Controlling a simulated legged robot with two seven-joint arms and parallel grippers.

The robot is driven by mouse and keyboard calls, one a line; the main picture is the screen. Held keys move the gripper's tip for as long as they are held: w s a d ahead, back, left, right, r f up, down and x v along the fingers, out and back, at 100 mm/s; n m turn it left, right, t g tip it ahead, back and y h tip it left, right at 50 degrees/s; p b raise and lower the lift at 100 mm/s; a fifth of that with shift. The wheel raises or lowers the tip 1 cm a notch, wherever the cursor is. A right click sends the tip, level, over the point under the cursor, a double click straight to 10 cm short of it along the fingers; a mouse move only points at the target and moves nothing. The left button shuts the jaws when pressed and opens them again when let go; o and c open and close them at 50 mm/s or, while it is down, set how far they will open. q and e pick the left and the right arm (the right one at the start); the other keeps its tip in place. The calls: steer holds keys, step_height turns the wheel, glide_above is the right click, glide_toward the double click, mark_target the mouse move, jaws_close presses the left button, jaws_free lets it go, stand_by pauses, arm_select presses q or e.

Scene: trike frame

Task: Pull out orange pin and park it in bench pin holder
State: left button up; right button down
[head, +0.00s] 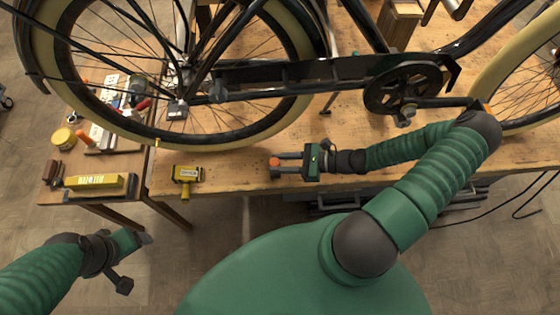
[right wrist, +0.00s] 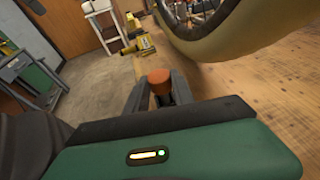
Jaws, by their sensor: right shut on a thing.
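The orange pin (head: 274,162) shows as a round orange top between the fingertips of my right gripper (head: 276,168), which is shut on it near the bench's front edge. In the right wrist view the orange top (right wrist: 160,80) sits between the two dark fingers (right wrist: 160,92); its lower part is hidden. A yellow block with a label and a yellow stub (head: 187,174) sits at the bench edge, left of this gripper; I cannot tell whether it is the pin holder. My left gripper (head: 142,238) is low at the left, away from the bench, its jaws unclear.
A trike frame with a wheel (head: 262,137) and crank (head: 403,88) stands over the wooden bench (head: 235,178), just behind my right gripper. A side table (head: 52,197) at the left holds a yellow level (head: 93,181), a yellow jar (head: 62,138) and several tools.

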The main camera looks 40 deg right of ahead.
steer(key=shift+f+b, duration=0.3)
steer(key=shift+f, duration=0.3)
steer(key=c, duration=1)
jaws_free()
steer(key=v, duration=1.7)
steer(key=shift+b, duration=0.4)
steer(key=shift+f, duration=0.15)
